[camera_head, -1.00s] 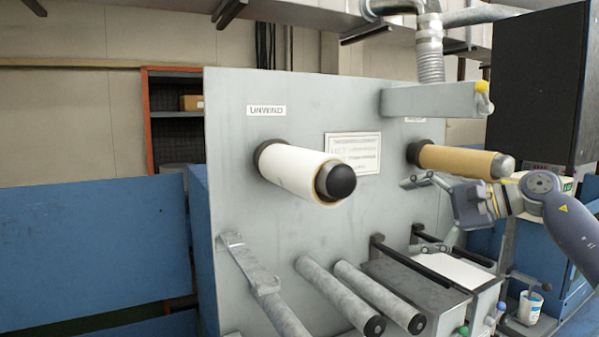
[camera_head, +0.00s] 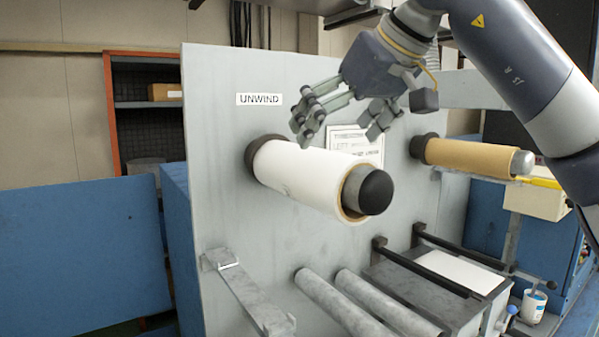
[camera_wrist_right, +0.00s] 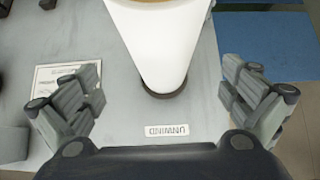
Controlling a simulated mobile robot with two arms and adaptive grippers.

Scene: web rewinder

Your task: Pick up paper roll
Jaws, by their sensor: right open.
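A white paper roll (camera_head: 305,180) sits on the spindle under the UNWIND label, its dark rounded spindle end (camera_head: 368,190) toward me. My right gripper (camera_head: 342,125) is open and empty above the roll, its fingers pointing down and to the left. In the right wrist view the white roll (camera_wrist_right: 160,45) lies between the two spread fingers of the right gripper (camera_wrist_right: 168,98), with clear gaps on both sides. I cannot see contact. A brown roll (camera_head: 465,157) sits on a second spindle to the right. My left gripper is not in view.
The grey machine panel (camera_head: 215,130) carries the spindles. Grey rollers (camera_head: 345,308) and a box with black rails (camera_head: 440,272) stick out below the roll. A blue barrier (camera_head: 80,250) stands at the left. A cup (camera_head: 533,305) is at the lower right.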

